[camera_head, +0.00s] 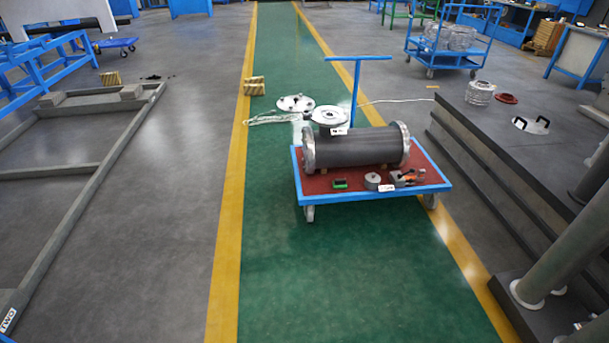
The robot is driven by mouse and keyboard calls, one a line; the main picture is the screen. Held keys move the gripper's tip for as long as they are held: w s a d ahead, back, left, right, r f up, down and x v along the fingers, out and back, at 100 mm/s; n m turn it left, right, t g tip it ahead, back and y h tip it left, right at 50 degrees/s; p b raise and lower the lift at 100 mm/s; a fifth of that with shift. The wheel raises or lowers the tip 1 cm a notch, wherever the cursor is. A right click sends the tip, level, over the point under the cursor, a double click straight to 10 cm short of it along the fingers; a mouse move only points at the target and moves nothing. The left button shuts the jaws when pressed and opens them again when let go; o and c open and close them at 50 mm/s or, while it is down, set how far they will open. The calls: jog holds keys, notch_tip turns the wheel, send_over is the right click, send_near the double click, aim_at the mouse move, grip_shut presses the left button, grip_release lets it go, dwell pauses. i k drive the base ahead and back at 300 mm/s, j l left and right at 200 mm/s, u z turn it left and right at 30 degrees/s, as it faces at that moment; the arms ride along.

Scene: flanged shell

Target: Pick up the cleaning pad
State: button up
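A small green and dark block (340,184), which looks like the cleaning pad, lies on the near edge of the red top of a blue-framed cart (434,177). It sits in front of a dark grey flanged shell (358,148) that lies on its side across the cart. The block is small in the picture, so its details are not clear. Nothing covers it from this side. My gripper is not in view.
A round grey part (372,181) and an orange and dark tool (407,178) lie right of the block. Dark steps (500,170) stand to the right. The green walkway (330,285) before the cart is clear.

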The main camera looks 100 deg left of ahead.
aim_at(337, 184)
jog(key=u, duration=2.55)
jog(key=i+u, duration=0.1)
jog(key=i, duration=0.7)
jog(key=i+u, duration=0.1)
jog(key=i, duration=0.7)
jog(key=i+l, duration=0.15)
jog(key=i, duration=0.65)
jog(key=i+l+u, duration=0.15)
jog(key=i, duration=0.6)
